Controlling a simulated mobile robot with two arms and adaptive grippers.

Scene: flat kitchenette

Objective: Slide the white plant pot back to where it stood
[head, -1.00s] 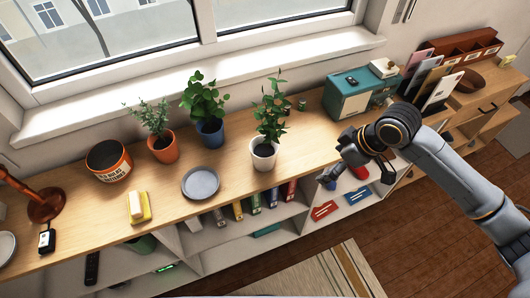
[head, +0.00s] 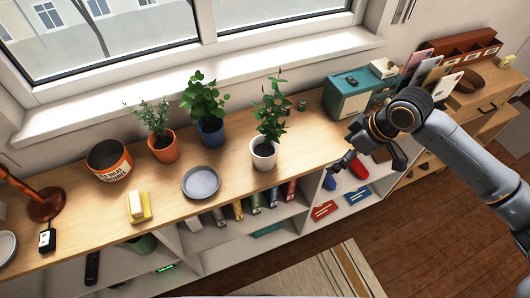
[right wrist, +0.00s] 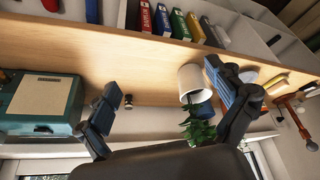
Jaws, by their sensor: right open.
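The white plant pot (head: 264,155) stands upright on the wooden counter, with a leafy green plant (head: 270,115) in it. It is near the front edge, right of the grey plate. My right gripper (head: 370,158) is open and empty, to the right of the pot and apart from it, by the counter's front edge. In the right wrist view, which is turned upside down, the white pot (right wrist: 191,78) shows beyond the open fingers (right wrist: 160,85), nearer the right finger. My left gripper is not in view.
A blue pot (head: 210,133) and an orange pot (head: 163,149) with plants stand left of the white pot. A grey plate (head: 201,183) lies in front of them. A teal box (head: 352,103) stands at the right, with a small dark green item (head: 302,104) beside it.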

